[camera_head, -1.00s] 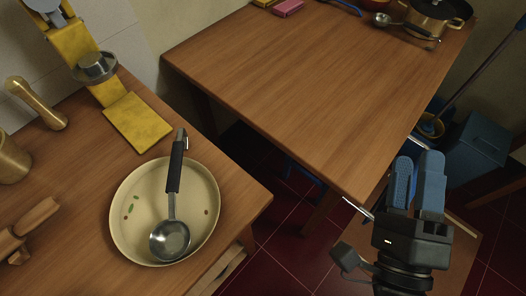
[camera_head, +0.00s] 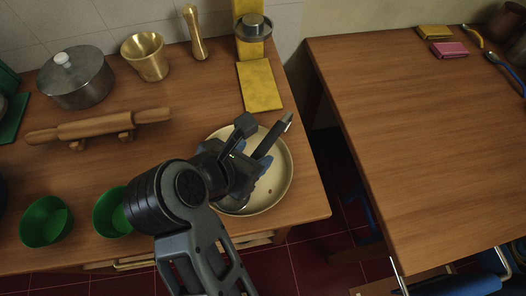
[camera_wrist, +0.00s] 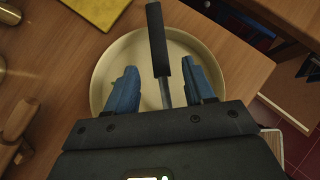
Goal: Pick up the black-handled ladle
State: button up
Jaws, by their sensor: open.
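The black-handled ladle (camera_wrist: 158,40) lies in a cream plate (camera_wrist: 103,66), its handle reaching over the far rim. In the head view its black handle (camera_head: 270,138) sticks out past my arm, and its bowl is hidden. In the wrist view the metal shaft runs down between my fingers, and the bowl is hidden behind the gripper body. My gripper (camera_wrist: 163,88) is open over the plate (camera_head: 284,183), one blue finger on each side of the shaft, with gaps showing on both sides. I cannot tell the height of the fingers above the shaft.
A yellow scale (camera_head: 259,86) stands behind the plate. A rolling pin (camera_head: 98,126), a lidded pot (camera_head: 76,78), a brass mortar (camera_head: 146,57) and green bowls (camera_head: 46,222) occupy the left. The right table (camera_head: 430,130) has a wide bare top, separated by a gap.

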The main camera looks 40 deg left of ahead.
aim_at(259, 153)
jog(key=shift+p+x, duration=0.3)
jog(key=shift+x, duration=2.9)
jog(key=shift+s+f, duration=0.1)
jog(key=shift+c, duration=0.5)
grip_shut()
